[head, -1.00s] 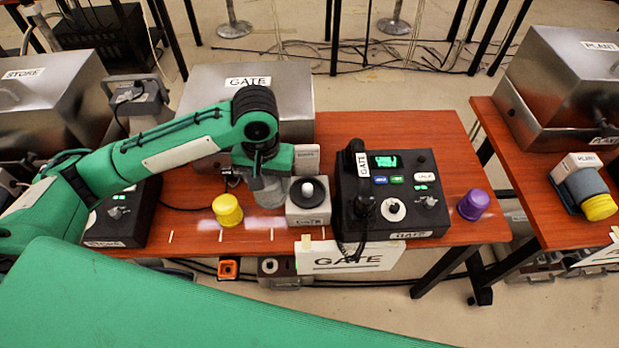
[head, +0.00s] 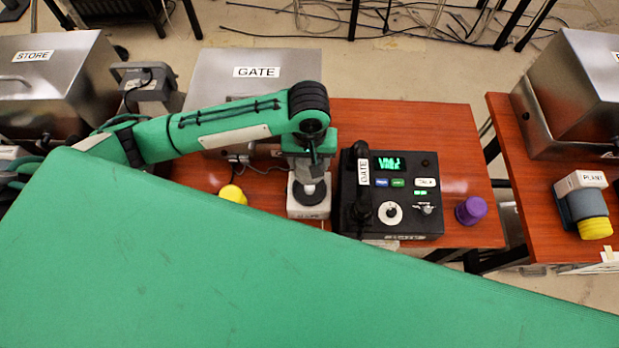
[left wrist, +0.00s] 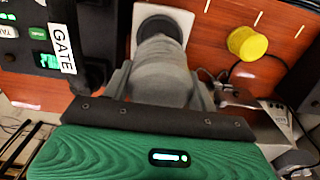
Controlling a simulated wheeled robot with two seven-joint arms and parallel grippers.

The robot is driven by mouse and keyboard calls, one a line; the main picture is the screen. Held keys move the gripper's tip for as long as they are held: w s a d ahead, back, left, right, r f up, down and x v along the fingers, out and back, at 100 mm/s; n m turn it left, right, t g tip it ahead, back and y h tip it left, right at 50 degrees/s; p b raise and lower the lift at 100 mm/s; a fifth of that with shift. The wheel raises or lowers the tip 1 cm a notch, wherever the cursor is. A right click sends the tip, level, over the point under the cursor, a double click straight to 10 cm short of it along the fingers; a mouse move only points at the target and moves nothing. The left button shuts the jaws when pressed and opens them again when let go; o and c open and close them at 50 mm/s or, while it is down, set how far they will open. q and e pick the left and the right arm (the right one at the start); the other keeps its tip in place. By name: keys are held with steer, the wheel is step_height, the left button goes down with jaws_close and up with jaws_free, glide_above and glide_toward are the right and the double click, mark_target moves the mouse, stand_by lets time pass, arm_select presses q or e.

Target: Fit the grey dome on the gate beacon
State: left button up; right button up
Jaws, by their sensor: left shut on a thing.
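My left gripper (head: 307,172) is shut on the grey dome (left wrist: 165,75), which fills the space between its fingers in the left wrist view. The gate beacon (head: 308,207) is a pale box with a black round socket, left of the black GATE phone desk. It also shows in the left wrist view (left wrist: 180,18). The dome is held right at the beacon and overlaps its socket in both views. The bulb is mostly hidden, and I cannot tell whether dome and socket touch. My right gripper is not in view.
A yellow dome (head: 233,194) stands left of the beacon, and a purple dome (head: 471,210) stands right of the phone desk (head: 393,195). The steel GATE box (head: 250,70) is behind. The PLANT table (head: 555,225) is at the right.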

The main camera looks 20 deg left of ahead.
arm_select(q)
step_height(320, 180, down, 11)
steer(key=shift+r+p, duration=0.1)
steer(key=shift+p, duration=0.35)
steer(key=o, duration=1)
step_height(320, 180, up, 12)
steer(key=shift+r+b, duration=0.1)
steer(key=shift+b, duration=0.75)
